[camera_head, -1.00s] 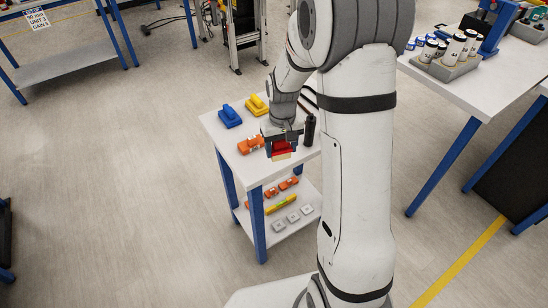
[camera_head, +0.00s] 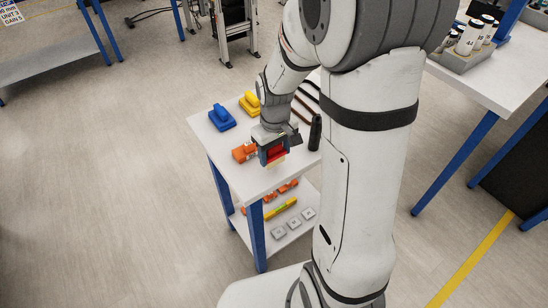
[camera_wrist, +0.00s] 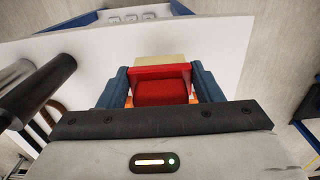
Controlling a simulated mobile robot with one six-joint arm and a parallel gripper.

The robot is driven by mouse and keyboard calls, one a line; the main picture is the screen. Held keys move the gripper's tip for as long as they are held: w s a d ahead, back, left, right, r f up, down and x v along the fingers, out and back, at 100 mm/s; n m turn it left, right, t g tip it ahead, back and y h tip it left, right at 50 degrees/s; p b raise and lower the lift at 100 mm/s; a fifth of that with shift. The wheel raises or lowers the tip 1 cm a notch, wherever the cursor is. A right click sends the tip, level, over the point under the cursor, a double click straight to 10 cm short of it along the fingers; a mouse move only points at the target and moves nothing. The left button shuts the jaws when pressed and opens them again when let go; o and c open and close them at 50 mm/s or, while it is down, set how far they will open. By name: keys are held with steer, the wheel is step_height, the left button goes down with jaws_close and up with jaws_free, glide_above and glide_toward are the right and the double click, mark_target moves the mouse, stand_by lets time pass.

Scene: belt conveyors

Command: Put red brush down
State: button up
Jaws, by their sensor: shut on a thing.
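The red brush (camera_head: 277,152) is held in my gripper (camera_head: 274,156) over the front part of the small white table (camera_head: 258,181). In the wrist view the red brush (camera_wrist: 161,86) sits between the two blue fingers of my gripper (camera_wrist: 160,88), with its pale bristle end pointing away from the palm. The fingers are shut on its sides. I cannot tell whether the bristles touch the tabletop.
A blue brush (camera_head: 222,118) and a yellow brush (camera_head: 250,103) stand at the back of the table. An orange object (camera_head: 243,152) lies just left of my gripper. A black cylinder (camera_head: 315,133) stands to the right. The lower shelf holds small parts, including grey blocks (camera_head: 294,222).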

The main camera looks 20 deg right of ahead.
mark_target(275, 154)
steer(key=shift+f, duration=1.35)
steer(key=shift+f, duration=0.1)
steer(key=shift+f, duration=0.2)
steer(key=o, duration=1)
steer(key=shift+r, duration=0.1)
steer(key=shift+o, duration=0.2)
